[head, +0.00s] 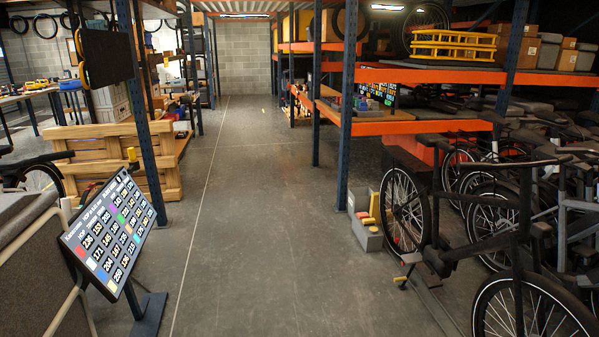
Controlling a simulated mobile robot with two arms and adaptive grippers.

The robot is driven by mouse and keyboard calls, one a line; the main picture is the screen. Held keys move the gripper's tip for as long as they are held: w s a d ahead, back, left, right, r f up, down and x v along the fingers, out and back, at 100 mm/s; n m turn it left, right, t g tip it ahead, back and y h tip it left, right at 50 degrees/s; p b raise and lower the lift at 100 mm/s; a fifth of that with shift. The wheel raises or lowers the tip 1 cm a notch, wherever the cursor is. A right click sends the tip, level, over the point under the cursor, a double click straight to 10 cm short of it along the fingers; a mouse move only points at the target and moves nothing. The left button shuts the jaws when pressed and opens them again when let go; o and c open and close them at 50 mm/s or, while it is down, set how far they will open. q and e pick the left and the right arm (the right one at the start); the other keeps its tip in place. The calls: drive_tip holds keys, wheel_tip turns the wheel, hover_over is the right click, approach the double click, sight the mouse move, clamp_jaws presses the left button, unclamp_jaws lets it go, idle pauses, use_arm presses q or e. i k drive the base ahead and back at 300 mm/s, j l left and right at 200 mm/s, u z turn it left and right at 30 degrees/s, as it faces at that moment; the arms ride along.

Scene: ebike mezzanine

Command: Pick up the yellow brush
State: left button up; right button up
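I cannot make out a yellow brush with certainty. A small yellow-topped object (132,155) shows by the wooden pallet on the left, too small to identify. Yellow and red items (370,220) lie at a grey bin (368,239) on the floor at the foot of the right shelf; their shape is unclear. A small pale yellow piece (411,258) shows near the bicycle on the right. Neither of my grippers is in view.
A wide concrete aisle (250,200) runs clear to the back wall. A tilted number screen (115,233) on a stand is at the front left. Bicycles (405,210) crowd the right. Blue-post, orange-beam shelving (345,130) and a wooden pallet (95,148) border the aisle.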

sight(366, 222)
drive_tip(key=i+z, duration=0.15)
drive_tip(key=i, duration=0.45)
drive_tip(key=i+l+z, duration=0.15)
drive_tip(key=i, duration=0.4)
drive_tip(key=i+j+z, duration=0.15)
drive_tip(key=i, duration=0.45)
drive_tip(key=i+j+z, duration=0.15)
drive_tip(key=i, duration=0.4)
drive_tip(key=i+j+z, duration=0.15)
drive_tip(key=i, duration=0.4)
drive_tip(key=k+j, duration=0.15)
drive_tip(key=k, duration=0.1)
